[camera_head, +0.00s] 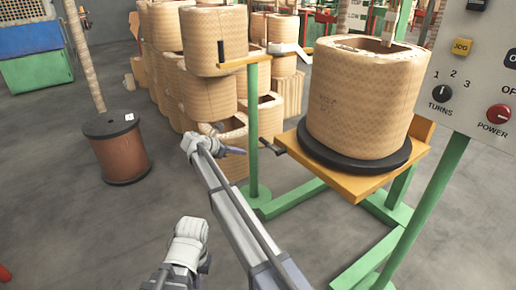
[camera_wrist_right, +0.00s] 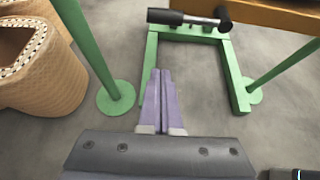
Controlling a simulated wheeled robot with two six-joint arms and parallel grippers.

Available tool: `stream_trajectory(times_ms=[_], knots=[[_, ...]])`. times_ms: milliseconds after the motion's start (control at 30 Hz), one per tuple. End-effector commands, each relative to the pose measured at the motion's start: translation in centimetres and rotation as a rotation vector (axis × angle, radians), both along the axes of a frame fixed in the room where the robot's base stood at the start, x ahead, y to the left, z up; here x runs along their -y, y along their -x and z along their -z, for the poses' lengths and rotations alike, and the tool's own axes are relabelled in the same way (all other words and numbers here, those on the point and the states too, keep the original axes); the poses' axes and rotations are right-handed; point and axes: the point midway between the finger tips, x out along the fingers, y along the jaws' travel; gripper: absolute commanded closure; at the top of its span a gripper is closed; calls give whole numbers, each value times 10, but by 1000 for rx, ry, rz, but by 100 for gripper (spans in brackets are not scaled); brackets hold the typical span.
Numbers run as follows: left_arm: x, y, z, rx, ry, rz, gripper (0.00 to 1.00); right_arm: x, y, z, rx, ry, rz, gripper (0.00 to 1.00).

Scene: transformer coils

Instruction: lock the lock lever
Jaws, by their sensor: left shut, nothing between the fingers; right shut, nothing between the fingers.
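The lock lever appears to be the black-handled lever (camera_head: 279,145) at the left edge of the yellow coil table (camera_head: 366,191). In the right wrist view its black handle (camera_wrist_right: 165,17) lies across the picture at the top, joined by a metal rod to a dark hub at the table's edge. My right gripper (camera_head: 240,151) is shut and empty, a little left of the lever; in the right wrist view its purple fingertips (camera_wrist_right: 160,72) point toward the handle, apart from it. My left gripper (camera_head: 205,264) is low at the left, far from the lever, shut and empty.
A large tan coil (camera_head: 355,105) stands on a black disc on the table. A green post (camera_head: 251,130) with an orange arm rises behind my right gripper. Green floor frames (camera_head: 295,197) lie below. A control panel (camera_head: 475,70) is at right, a copper spool (camera_head: 120,155) at left.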

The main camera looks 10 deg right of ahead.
Motion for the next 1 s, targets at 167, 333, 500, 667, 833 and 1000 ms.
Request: stream_trajectory(times_ms=[167,333,500,667,833,1000], knots=[[0,0,4,0,0,-1,100,4,-2,4,0,1,0,100],[0,0,19,0,0,-4,100,23,-9,19,0,1,0,100],[0,0,36,1,0,-7,100,50,-19,36,0,1,0,100],[0,0,49,2,0,-8,100,72,-27,49,0,1,-1,100],[0,0,36,2,0,-8,100,83,-31,36,0,1,-3,100],[0,0,22,1,0,-7,100,86,-32,21,0,1,-3,100]])
